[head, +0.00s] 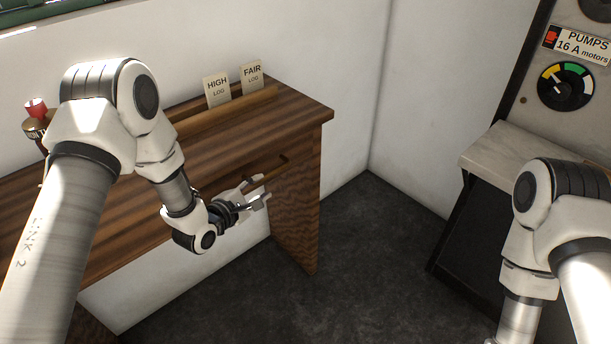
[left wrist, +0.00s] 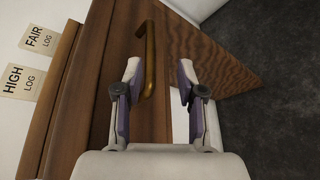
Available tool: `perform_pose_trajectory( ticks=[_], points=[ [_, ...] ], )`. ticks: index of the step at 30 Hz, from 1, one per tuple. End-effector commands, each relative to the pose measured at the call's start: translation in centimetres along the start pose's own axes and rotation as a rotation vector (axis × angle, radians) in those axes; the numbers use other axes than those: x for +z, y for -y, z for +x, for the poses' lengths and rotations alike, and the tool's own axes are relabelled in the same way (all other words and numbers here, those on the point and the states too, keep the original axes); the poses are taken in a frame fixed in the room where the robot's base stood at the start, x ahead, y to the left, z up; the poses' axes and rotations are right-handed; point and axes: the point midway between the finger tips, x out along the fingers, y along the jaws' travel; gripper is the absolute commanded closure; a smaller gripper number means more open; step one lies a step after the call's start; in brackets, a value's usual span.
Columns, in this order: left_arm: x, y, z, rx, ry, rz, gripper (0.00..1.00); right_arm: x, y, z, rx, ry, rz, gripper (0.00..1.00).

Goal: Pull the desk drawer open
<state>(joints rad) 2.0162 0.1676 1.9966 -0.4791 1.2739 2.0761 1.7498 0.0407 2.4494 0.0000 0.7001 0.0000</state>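The wooden desk (head: 190,165) stands against the wall. Its drawer handle (head: 272,172) is a brass-coloured bar on the front, near the right end. The handle also shows in the left wrist view (left wrist: 149,62). My left gripper (head: 258,192) is at the handle, with its fingers open. In the left wrist view its fingers (left wrist: 160,70) are apart, and the handle lies between them in the picture, closer to the left finger. I cannot tell whether they touch it. The drawer front shows no clear gap. My right gripper is out of view; only its arm shows at the right.
Two cards, HIGH LOG (head: 216,90) and FAIR LOG (head: 252,76), stand at the back of the desk. A red-topped item (head: 35,108) is at the left. A pump panel (head: 565,85) with a ledge (head: 510,150) is at the right. Dark floor (head: 370,250) between is clear.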

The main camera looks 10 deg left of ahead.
Motion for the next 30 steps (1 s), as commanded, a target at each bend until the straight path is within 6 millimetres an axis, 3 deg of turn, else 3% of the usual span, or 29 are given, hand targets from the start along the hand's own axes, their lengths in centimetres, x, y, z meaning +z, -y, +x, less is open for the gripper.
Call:
perform_pose_trajectory(
  ticks=[1,3,10,21,29,30],
  points=[
    [-0.6,0.2,0.4,0.016,0.003,0.002,0.61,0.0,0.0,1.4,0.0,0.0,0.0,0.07],
    [-0.6,-0.1,0.6,0.028,0.006,0.004,0.61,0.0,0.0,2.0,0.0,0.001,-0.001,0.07],
    [-0.3,-0.8,1.7,0.038,0.011,0.011,0.61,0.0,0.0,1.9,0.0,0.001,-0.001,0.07],
    [-0.3,-1.0,8.0,0.039,0.009,0.01,0.61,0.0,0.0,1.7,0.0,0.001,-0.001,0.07],
    [-0.3,-1.0,8.4,0.038,0.008,0.008,0.61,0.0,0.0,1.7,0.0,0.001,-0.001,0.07],
    [-0.3,-1.0,8.4,0.038,0.008,0.008,0.68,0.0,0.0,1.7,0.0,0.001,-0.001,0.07]
  ],
)
